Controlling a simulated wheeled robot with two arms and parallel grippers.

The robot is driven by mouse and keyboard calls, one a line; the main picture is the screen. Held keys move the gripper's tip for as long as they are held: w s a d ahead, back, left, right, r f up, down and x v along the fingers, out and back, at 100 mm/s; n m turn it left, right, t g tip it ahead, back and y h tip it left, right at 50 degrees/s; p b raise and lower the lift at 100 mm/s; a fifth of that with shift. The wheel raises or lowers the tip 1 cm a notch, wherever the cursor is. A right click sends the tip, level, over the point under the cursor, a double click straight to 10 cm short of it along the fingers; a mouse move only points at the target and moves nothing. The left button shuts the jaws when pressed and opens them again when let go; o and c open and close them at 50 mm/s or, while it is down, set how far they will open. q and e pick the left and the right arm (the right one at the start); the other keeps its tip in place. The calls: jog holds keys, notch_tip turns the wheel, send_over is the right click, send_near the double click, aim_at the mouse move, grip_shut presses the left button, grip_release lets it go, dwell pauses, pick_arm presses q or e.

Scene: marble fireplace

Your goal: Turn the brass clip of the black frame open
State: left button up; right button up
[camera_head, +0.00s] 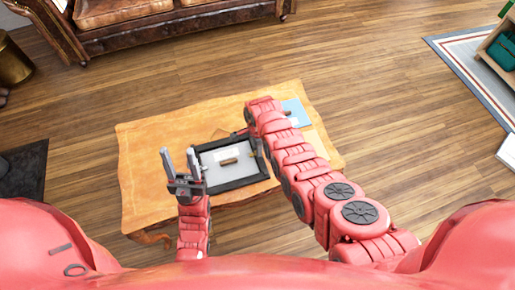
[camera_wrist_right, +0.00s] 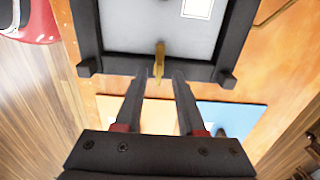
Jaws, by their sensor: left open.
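The black frame (camera_head: 238,184) lies flat on the wooden table, its grey panel facing up. In the right wrist view its near bar (camera_wrist_right: 115,65) crosses the picture, and the brass clip (camera_wrist_right: 159,58) lies over that bar, pointing roughly across it. My right gripper (camera_wrist_right: 159,77) is open, with one fingertip on each side of the clip's outer end and a gap on both sides. In the head view the right arm hides much of this gripper. My left gripper (camera_head: 179,158) is open and empty, just left of the frame, fingers pointing away from me.
A small brown piece (camera_head: 230,161) lies on the panel. A blue sheet (camera_head: 295,112) lies on the table (camera_head: 155,125) beyond my right arm; it also shows in the wrist view (camera_wrist_right: 232,118). The table's left part is clear. A leather sofa (camera_head: 160,22) stands behind.

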jog(key=shift+s+f, duration=0.1)
jog(key=shift+f, duration=0.25)
grip_shut()
